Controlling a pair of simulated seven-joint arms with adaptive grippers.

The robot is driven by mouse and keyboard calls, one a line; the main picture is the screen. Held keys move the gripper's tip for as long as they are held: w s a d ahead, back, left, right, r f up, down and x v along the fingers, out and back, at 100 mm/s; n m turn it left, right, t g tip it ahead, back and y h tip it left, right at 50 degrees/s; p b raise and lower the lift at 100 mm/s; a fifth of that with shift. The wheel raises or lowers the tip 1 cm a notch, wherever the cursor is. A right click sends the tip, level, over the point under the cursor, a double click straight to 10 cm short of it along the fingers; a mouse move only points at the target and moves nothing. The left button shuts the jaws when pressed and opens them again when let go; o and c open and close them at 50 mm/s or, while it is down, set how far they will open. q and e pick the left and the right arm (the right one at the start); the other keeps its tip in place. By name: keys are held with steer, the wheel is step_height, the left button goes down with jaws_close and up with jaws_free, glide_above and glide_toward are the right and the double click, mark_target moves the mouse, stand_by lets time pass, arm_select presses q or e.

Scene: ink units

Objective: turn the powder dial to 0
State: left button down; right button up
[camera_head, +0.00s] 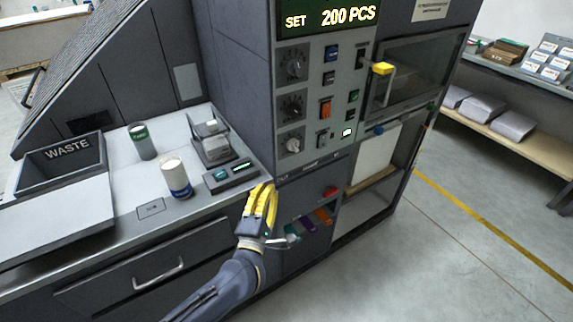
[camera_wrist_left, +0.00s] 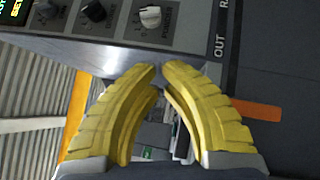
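The powder dial is the pale knob (camera_head: 292,143), lowest of three dials on the grey panel of the machine. In the left wrist view the pale knob (camera_wrist_left: 150,17) sits at the top, with partly readable lettering beside it. My left gripper (camera_head: 269,188) has yellow fingers and is below the dial, in front of the counter's edge, not touching it. In the left wrist view its fingertips (camera_wrist_left: 160,68) nearly meet, with nothing held between them. My right gripper is not in view.
Two darker dials (camera_head: 293,64) sit above it, beside switches and buttons. A display (camera_head: 325,17) reads SET 200 PCS. The counter holds a WASTE bin (camera_head: 60,158), a green cup (camera_head: 142,141), a white-and-blue container (camera_head: 176,177) and a small scale (camera_head: 231,177).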

arm_select(q)
glide_toward(285, 156)
steer(key=w+r, duration=0.2)
steer(key=w, duration=0.1)
steer(key=w+a+r, duration=0.1)
steer(key=shift+w+r, duration=0.15)
steer(key=shift+w, duration=0.25)
steer(key=shift+w+d+r, duration=0.1)
steer(key=shift+w+d, duration=0.15)
steer(key=shift+d, duration=0.2)
steer(key=shift+w+d+r, duration=0.15)
steer(key=shift+w+d, duration=0.1)
steer(key=shift+d, duration=0.2)
steer(key=shift+w+d+r, duration=0.2)
steer(key=shift+w+d, duration=0.3)
steer(key=shift+d, duration=0.15)
steer(key=shift+a+n, duration=0.1)
steer(key=shift+n, duration=0.2)
